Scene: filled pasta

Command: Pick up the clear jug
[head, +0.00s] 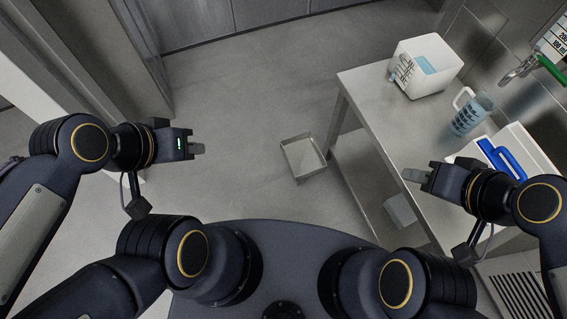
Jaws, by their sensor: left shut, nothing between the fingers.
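The clear jug (471,116), a bluish see-through vessel with measuring marks and a white handle, stands on the steel table (372,97) at the right of the head view, near the wall side. My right gripper (414,175) is over the table's near part, below and left of the jug in the picture and apart from it. I cannot tell whether its fingers are open or shut. My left gripper (198,148) is far to the left, over open floor, shut and empty.
A blue-handled item (497,158) and a white box lie nearer, beside my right arm. An open bin (303,157) is on the floor; the floor centre is clear.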

